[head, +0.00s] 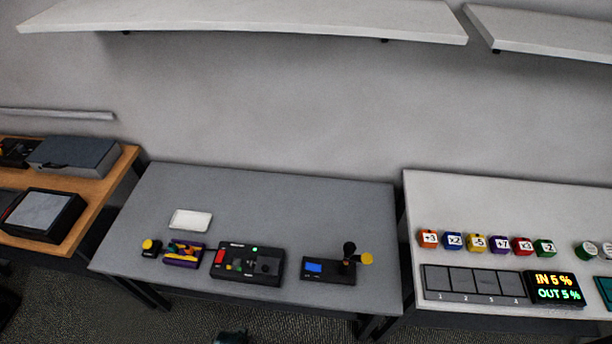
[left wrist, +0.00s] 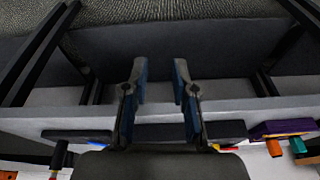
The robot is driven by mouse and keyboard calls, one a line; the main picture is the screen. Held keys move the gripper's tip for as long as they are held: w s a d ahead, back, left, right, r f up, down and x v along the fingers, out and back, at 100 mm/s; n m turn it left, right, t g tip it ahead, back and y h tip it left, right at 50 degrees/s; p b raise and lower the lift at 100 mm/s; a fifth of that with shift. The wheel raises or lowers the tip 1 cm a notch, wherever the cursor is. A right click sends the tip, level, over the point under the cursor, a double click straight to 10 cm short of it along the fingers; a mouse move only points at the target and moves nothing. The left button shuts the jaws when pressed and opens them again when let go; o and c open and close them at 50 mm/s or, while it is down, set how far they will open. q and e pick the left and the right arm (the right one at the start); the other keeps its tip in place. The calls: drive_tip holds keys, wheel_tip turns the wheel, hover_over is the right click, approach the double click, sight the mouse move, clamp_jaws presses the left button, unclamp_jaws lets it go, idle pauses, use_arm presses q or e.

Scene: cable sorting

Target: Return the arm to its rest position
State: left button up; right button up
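My left gripper (left wrist: 158,85) shows in the left wrist view. Its two dark fingers with blue pads stand apart with nothing between them. The front edge of the grey table (left wrist: 70,112) is behind the fingers in that view. A small dark shape at the bottom edge of the head view may be part of this gripper, but too little shows to be sure. My right gripper is in neither view.
The grey table (head: 270,185) holds a white pad (head: 191,220), a purple tray (head: 183,262) of coloured pieces, a black control box (head: 232,272) and a joystick device (head: 325,279). Labelled cubes stand on the right white table (head: 470,205). Shelves (head: 250,18) hang above.

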use_arm(q)
drive_tip(key=s+a+f+g+b, duration=0.1)
drive_tip(key=s+f, duration=0.2)
drive_tip(key=f, duration=0.7)
drive_tip(key=s+f+b, duration=0.1)
drive_tip(key=s+f, duration=0.3)
drive_tip(key=f, duration=0.6)
drive_tip(key=s+a+f+g, duration=0.1)
drive_tip(key=s+a+f, duration=0.1)
drive_tip(key=s+f, duration=1)
drive_tip(key=shift+s+a+b, duration=0.25)
drive_tip(key=shift+s+b, duration=0.1)
drive_tip(key=shift+s, duration=0.65)
